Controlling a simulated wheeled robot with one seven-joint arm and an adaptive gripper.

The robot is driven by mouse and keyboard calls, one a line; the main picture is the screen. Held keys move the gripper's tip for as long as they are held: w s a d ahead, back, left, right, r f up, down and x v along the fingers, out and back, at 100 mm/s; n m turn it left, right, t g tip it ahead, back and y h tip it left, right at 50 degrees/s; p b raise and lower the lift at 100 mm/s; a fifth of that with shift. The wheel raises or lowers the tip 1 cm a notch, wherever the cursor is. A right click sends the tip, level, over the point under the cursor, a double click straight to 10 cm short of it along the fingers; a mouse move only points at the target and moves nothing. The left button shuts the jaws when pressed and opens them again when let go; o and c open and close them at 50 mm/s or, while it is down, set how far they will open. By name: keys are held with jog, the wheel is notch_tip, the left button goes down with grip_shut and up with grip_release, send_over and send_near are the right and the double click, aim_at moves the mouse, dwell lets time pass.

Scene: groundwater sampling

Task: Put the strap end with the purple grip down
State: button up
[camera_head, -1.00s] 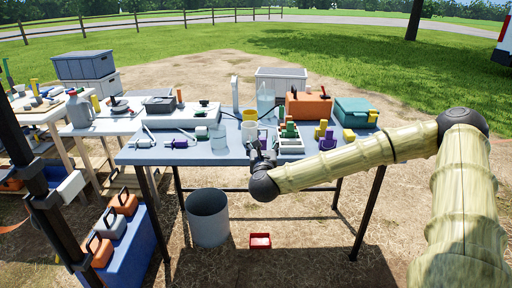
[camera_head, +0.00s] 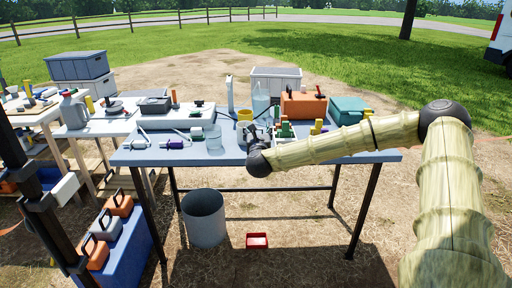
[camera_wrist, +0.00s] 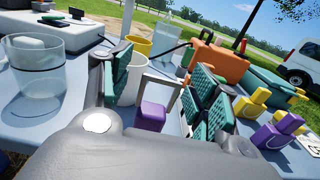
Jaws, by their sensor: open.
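A purple grip (camera_wrist: 150,117) with a grey bar frame (camera_wrist: 161,84) stands out between my fingers in the wrist view. My gripper (camera_wrist: 165,75) is open, with its green-padded fingers on either side and a gap between each pad and the purple part. I cannot tell whether the grip rests on the table or how its strap runs. In the head view my gripper (camera_head: 262,137) is over the middle of the blue-grey table (camera_head: 225,156), partly hidden by my arm. Another purple-gripped piece (camera_head: 176,144) lies at the table's left.
A clear beaker (camera_wrist: 38,80) stands left of my gripper, and a yellow cup (camera_wrist: 140,46) and white cup (camera_wrist: 130,88) stand behind. An orange case (camera_wrist: 222,60) and yellow and purple pieces (camera_wrist: 278,130) are at right. A grey bucket (camera_head: 204,217) stands on the ground.

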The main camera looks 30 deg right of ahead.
jog(key=shift+c, duration=0.2)
jog(key=c, duration=1.3)
jog(key=shift+r, duration=0.1)
